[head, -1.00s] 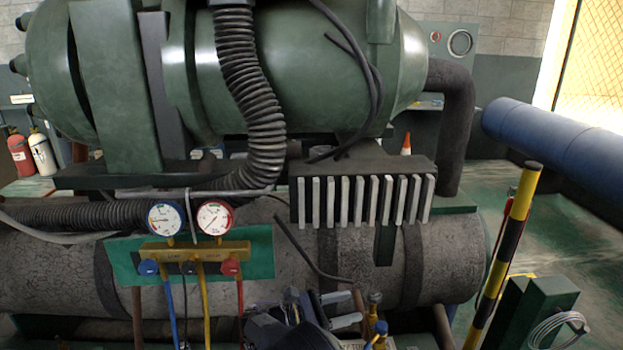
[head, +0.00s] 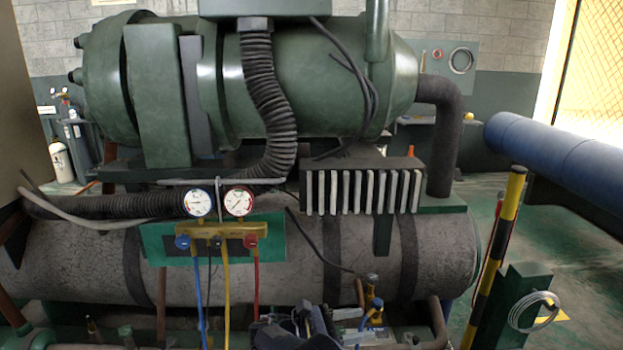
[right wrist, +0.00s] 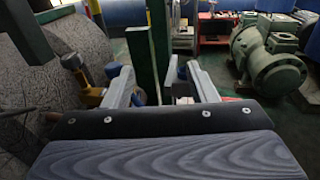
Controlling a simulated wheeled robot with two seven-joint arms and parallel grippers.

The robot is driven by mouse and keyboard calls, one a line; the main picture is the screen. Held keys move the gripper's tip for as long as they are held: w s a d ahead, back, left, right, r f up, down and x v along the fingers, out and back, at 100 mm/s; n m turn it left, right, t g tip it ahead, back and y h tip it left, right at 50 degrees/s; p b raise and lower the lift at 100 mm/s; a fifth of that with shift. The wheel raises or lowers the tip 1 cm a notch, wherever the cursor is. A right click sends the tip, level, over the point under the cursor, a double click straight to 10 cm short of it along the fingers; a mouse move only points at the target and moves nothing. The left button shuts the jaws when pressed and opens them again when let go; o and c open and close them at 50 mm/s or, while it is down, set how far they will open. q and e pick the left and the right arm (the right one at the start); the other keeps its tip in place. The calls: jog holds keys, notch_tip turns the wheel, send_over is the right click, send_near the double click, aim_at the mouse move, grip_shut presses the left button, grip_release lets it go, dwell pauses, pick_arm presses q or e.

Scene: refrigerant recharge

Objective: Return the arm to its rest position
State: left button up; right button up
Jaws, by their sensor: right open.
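My right gripper (head: 350,326) shows at the bottom middle of the head view, low in front of the large grey pipe (head: 280,262). Its pale fingers stand apart in the right wrist view (right wrist: 161,82), with nothing held between them. A brass valve with a blue cap (head: 374,306) stands just right of the gripper in the head view. A brass fitting (right wrist: 76,66) shows beside the left finger in the wrist view. My left gripper is not in view.
A gauge manifold (head: 216,232) with blue, yellow and red hoses hangs left of the gripper. A yellow-black post (head: 494,262) and a green stand with a coiled cable (head: 531,311) stand at right. In the wrist view, green machinery (right wrist: 268,60) stands at the right.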

jog(key=s+d+r+m+g+y+p, duration=0.2)
jog(key=s+d+r+m+g+y, duration=0.1)
jog(key=s+d+m+y, duration=0.35)
jog(key=s+d+r+m+g+y+p, duration=0.1)
jog(key=s+d+r+m+g+y, duration=0.3)
jog(key=s+d, duration=0.4)
jog(key=s+a+r+m+t+y+p, duration=0.2)
jog(key=s+r+m+t+y, duration=0.2)
jog(key=s, duration=0.5)
jog(key=s+a+r+m+t+y+p, duration=0.2)
jog(key=s+m+y, duration=0.4)
jog(key=s, duration=0.4)
jog(key=shift+r+m+t, duration=0.75)
jog(key=shift+r+t, duration=0.1)
jog(key=shift+t, duration=0.45)
jog(key=shift+y, duration=0.25)
